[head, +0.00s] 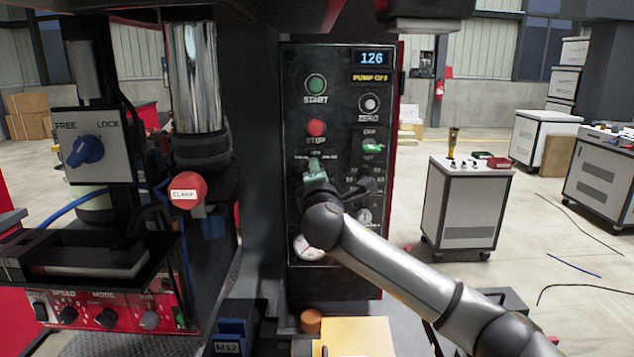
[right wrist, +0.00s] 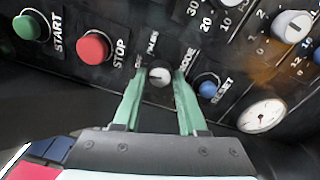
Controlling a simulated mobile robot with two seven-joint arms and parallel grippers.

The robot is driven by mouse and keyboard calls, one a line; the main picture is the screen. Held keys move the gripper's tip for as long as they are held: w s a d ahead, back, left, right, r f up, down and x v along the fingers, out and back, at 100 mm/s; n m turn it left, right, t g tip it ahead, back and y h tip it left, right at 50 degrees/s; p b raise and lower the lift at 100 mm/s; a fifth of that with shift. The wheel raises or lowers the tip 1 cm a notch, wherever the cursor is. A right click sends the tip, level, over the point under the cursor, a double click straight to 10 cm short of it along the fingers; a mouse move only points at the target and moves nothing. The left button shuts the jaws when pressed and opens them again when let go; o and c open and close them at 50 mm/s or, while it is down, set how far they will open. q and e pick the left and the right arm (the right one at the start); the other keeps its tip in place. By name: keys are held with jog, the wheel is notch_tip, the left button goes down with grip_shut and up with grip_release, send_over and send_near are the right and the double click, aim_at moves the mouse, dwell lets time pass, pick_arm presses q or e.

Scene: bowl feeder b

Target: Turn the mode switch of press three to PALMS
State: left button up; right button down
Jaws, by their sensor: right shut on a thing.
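The control panel (head: 293,110) stands in the middle of the head view. In the right wrist view, its small grey-white mode switch (right wrist: 159,74) sits beside a label reading MODE. Other small labels around the knob are too blurred to read surely, and I cannot tell which one it points at. My right gripper (right wrist: 159,84) is shut on this switch, one green finger on each side. In the head view my right gripper (head: 315,168) is at the panel below the red STOP button, and the arm hides part of the panel. My left gripper is not in view.
Near the gripper are the STOP button (right wrist: 93,46), START button (right wrist: 28,26), blue RESET button (right wrist: 208,88) and a round gauge (right wrist: 261,114). A red CLAMP knob (head: 187,190) and FREE/LOCK switch (head: 85,151) are at left. A white cabinet (head: 463,205) stands right on open floor.

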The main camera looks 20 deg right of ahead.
jog(key=m+b, duration=0.4)
jog(key=m, duration=0.8)
jog(key=shift+f+h, duration=0.15)
jog(key=shift+h, duration=0.15)
jog(key=shift+a+m, duration=0.1)
jog(key=shift+m, duration=0.2)
jog(key=shift+c, duration=2.3)
grip_release()
jog(key=b+v, duration=0.2)
jog(key=v, duration=1)
jog(key=shift+s, duration=0.25)
